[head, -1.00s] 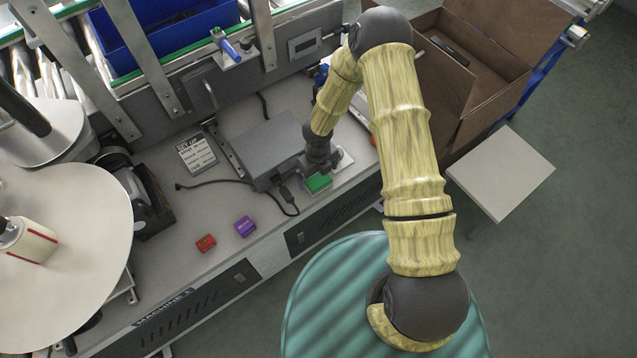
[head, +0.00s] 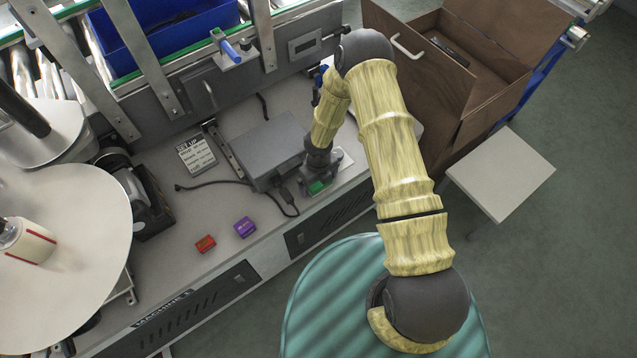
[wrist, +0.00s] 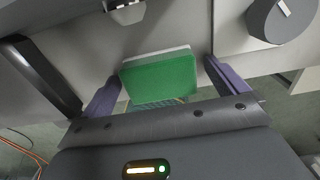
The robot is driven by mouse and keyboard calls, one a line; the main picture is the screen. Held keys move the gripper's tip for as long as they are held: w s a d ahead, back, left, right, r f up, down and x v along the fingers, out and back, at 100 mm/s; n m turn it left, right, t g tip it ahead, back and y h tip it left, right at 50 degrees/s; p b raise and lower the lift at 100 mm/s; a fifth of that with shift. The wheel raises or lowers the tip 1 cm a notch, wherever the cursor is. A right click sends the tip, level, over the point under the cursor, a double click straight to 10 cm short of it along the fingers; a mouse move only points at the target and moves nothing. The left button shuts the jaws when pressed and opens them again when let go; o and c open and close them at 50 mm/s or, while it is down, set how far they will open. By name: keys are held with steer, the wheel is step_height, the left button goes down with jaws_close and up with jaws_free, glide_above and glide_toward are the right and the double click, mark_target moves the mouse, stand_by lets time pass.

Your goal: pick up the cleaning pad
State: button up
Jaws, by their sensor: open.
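The cleaning pad (head: 317,187) is a green block on the grey bench top, near its front edge. My gripper (head: 319,172) is over it and hides much of it in the head view. In the wrist view the pad (wrist: 158,82) shows a green face with a white layer along its far edge. It lies between the two purple fingers of my gripper (wrist: 162,76). The fingers are open, with a small gap visible on the right side. On the left, the finger is very near the pad, and I cannot tell whether it touches.
A grey box (head: 266,150) with a cable stands just left of my gripper. A red block (head: 205,244) and a purple block (head: 244,227) lie farther left on the bench. A dark knob (wrist: 283,18) on a pale plate is close right in the wrist view.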

stand_by(0.3)
steer(key=c, duration=1.1)
step_height(320, 180, up, 10)
steer(key=shift+r+p, duration=0.1)
steer(key=shift+p, duration=0.5)
